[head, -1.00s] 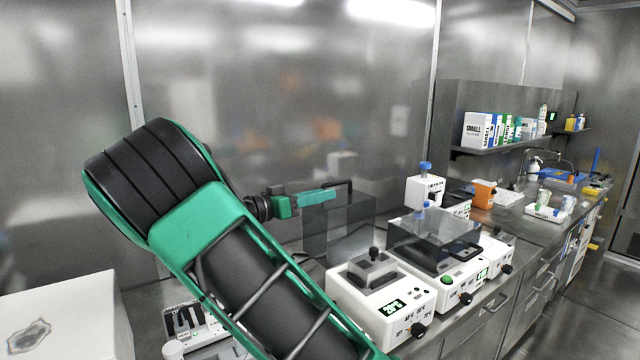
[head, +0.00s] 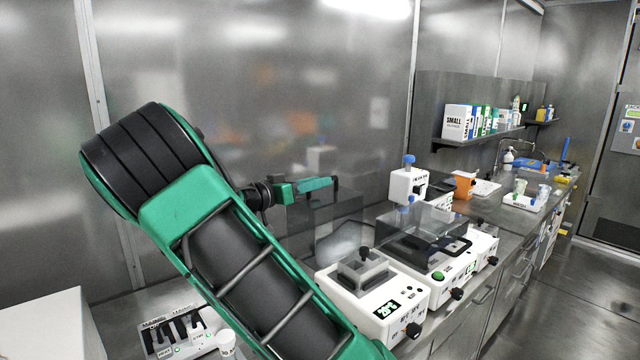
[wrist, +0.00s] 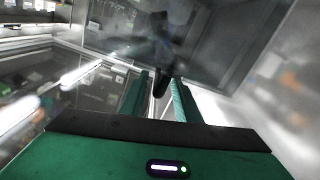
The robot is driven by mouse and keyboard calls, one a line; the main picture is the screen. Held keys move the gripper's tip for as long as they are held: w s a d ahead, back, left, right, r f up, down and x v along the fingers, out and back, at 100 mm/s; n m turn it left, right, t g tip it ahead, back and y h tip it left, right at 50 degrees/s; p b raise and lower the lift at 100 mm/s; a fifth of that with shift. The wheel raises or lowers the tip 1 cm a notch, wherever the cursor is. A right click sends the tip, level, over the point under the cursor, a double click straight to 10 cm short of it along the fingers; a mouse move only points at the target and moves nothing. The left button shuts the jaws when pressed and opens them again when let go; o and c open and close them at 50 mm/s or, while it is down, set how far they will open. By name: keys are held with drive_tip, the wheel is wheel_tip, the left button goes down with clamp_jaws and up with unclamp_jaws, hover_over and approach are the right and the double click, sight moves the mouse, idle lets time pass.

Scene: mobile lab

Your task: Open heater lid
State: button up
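A white heater (head: 385,314) with a green temperature display stands on the counter, with a grey block and a black knob on top. Behind it, a clear smoky panel (head: 338,222) stands upright, seemingly its raised lid; I cannot tell how it joins the heater. My gripper (head: 326,184) is level with the top of this panel, pointing right. In the wrist view, my gripper (wrist: 160,82) has its two green fingers apart. A dark handle-like piece (wrist: 160,85) shows between or just beyond the fingertips; contact cannot be told.
A shelf (head: 480,137) with boxes is farther back. A rack device (head: 178,338) lies at lower left. The metal wall is close behind my gripper.

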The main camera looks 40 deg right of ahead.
sight(334, 178)
drive_tip(key=shift+s+d, duration=0.1)
drive_tip(key=shift+d, duration=1.35)
clamp_jaws()
